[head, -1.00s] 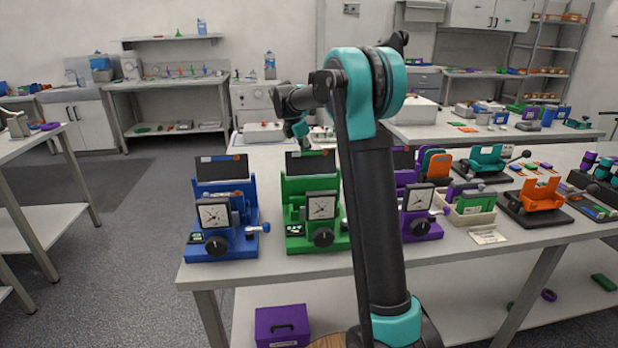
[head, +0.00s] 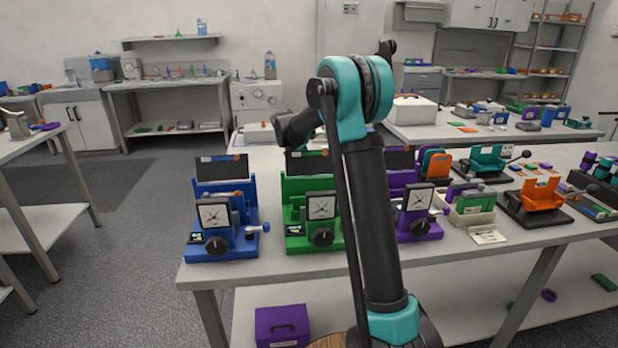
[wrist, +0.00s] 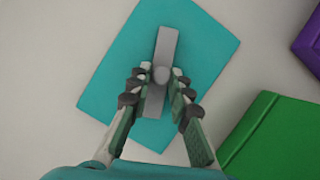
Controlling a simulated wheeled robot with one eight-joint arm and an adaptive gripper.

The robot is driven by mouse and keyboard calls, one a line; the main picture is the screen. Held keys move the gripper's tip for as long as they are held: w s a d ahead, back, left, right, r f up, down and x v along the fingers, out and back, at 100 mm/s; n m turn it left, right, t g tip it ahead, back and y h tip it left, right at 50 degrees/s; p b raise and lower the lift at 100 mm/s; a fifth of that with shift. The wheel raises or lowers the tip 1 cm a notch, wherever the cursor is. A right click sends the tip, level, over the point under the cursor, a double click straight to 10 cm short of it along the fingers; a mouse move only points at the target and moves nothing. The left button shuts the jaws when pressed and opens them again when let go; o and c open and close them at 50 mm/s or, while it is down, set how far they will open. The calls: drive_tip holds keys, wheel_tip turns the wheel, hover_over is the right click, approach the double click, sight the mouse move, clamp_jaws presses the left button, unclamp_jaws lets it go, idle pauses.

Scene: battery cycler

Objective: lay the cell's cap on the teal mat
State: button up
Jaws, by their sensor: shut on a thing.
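The cell's cap (wrist: 166,46), a grey bar with a round knob in its middle, shows in the wrist view between the fingers of my gripper (wrist: 160,77). The gripper is shut on the cap by the knob. The teal mat (wrist: 212,38) lies right beneath, and the cap is within its outline, near its middle. I cannot tell whether the cap touches the mat or is a little above it. In the head view my gripper, the cap and the mat are hidden behind my arm.
In the wrist view a green block (wrist: 275,135) lies at lower right and a purple one (wrist: 310,45) at upper right, both off the mat. In the head view a blue cycler (head: 222,225) and a green cycler (head: 310,215) stand along the bench's front edge.

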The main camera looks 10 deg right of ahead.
drive_tip(key=o, duration=0.9)
drive_tip(key=shift+f, duration=0.1)
drive_tip(key=shift+c, duration=0.2)
drive_tip(key=v, duration=1.2)
